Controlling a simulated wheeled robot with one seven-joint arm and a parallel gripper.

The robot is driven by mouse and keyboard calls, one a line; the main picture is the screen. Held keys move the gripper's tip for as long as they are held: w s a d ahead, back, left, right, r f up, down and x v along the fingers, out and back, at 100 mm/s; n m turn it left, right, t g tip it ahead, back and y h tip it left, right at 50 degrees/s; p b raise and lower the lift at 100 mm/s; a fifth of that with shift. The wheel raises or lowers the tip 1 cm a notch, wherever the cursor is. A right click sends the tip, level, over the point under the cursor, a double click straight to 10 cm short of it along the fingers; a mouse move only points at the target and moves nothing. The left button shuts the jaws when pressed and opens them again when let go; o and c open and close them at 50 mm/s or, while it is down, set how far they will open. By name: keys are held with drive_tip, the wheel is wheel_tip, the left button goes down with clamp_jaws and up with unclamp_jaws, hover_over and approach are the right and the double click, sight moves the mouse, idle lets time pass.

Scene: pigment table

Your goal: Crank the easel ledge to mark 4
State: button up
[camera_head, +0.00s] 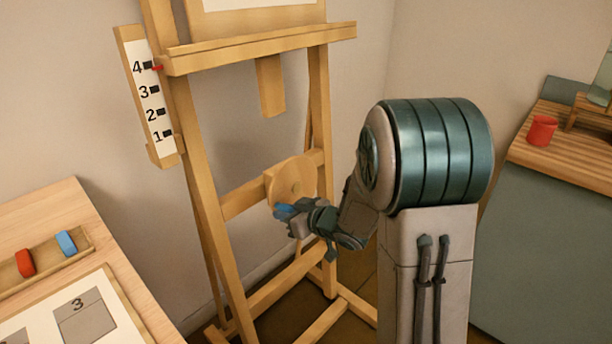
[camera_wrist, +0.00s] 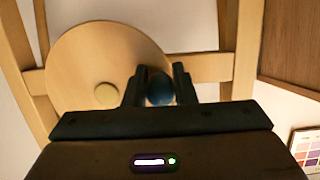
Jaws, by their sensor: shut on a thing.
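The wooden easel (camera_head: 205,190) stands in the middle of the head view. Its ledge (camera_head: 260,48) is high on the frame, and a red pointer (camera_head: 157,68) at its left end is level with mark 4 on the white scale (camera_head: 150,100). The round wooden crank disc (camera_head: 293,180) is on the easel's lower crossbar; it also shows in the wrist view (camera_wrist: 85,60). My gripper (camera_head: 284,212) is at the disc's lower part. In the wrist view its fingers (camera_wrist: 159,88) are shut on the blue crank knob (camera_wrist: 160,90), near the disc's edge.
A wooden table (camera_head: 60,210) at left holds a tray with a red block (camera_head: 25,262) and a blue block (camera_head: 66,243). A counter at right carries a red cup (camera_head: 542,130). A colour chart (camera_wrist: 306,148) shows at the wrist view's right edge.

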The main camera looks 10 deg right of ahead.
drive_tip(key=shift+w+d+f, duration=0.1)
drive_tip(key=shift+d, duration=0.2)
drive_tip(key=shift+w+d+f+b, duration=0.15)
drive_tip(key=shift+d+f+b, duration=0.35)
drive_tip(key=shift+f, duration=0.25)
drive_tip(key=o, duration=1.1)
drive_tip(key=shift+d, duration=0.1)
drive_tip(key=shift+c, duration=0.2)
drive_tip(key=s+d+p, duration=0.2)
drive_tip(key=s+d, duration=0.2)
drive_tip(key=s, duration=0.3)
drive_tip(key=shift+s+d+r, duration=0.2)
drive_tip(key=shift+d+r, duration=0.05)
drive_tip(key=shift+r, duration=0.2)
